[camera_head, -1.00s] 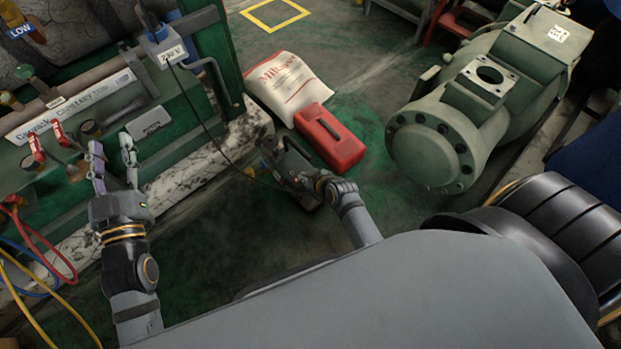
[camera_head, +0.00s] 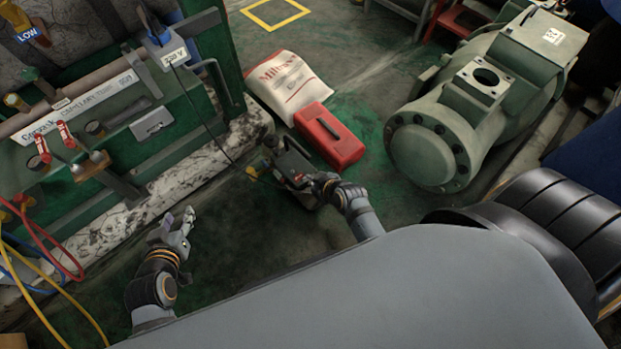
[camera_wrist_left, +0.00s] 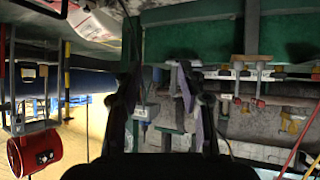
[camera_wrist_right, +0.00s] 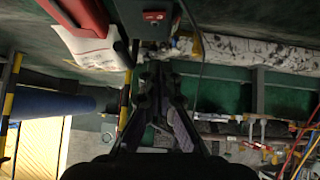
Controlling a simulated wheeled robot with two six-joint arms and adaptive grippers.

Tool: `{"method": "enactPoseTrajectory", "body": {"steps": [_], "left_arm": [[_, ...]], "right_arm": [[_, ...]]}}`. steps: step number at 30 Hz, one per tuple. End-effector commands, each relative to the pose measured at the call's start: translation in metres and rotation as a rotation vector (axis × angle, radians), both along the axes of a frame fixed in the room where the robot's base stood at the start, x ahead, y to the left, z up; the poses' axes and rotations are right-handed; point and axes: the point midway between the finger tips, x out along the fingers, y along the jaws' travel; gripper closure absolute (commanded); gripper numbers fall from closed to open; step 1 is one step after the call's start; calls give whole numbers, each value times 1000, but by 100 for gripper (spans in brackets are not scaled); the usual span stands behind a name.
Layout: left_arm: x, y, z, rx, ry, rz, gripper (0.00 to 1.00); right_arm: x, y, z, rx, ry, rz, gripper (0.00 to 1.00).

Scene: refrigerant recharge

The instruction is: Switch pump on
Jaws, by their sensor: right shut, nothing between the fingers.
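The pump (camera_head: 291,166) is a dark box with a small red switch on its near side, standing on the floor beside the red case. My right gripper (camera_head: 322,182) is shut and empty, close to the pump's right side; I cannot tell whether it touches it. In the right wrist view the pump's dark end with its red switch (camera_wrist_right: 153,16) shows at the top, beyond the shut fingers (camera_wrist_right: 155,68). The switch's position is too small to tell. My left gripper (camera_head: 178,226) is open and empty over the floor in front of the green frame; its spread fingers show in the left wrist view (camera_wrist_left: 165,85).
A red case (camera_head: 330,137) and a white sack (camera_head: 287,82) lie behind the pump. A thin black cable runs from the grey plug box (camera_head: 166,50) towards the pump. Red-handled valves (camera_head: 66,135) and coloured hoses (camera_head: 45,240) are at left. A large green compressor (camera_head: 455,125) stands at right.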

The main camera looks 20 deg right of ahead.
Motion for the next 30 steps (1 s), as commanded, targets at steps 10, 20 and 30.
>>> {"method": "enactPoseTrajectory", "body": {"steps": [10, 20, 30], "left_arm": [[-3, 0, -4, 0, 19, -2, 60], [55, 5, 99, 12, -442, 22, 60], [64, 7, 210, 18, -877, 32, 60]], "right_arm": [[-1, 0, 1, 0, 0, 0, 100], [3, -8, -2, -27, -11, -1, 100], [6, -15, 3, -53, -19, -2, 100]]}}
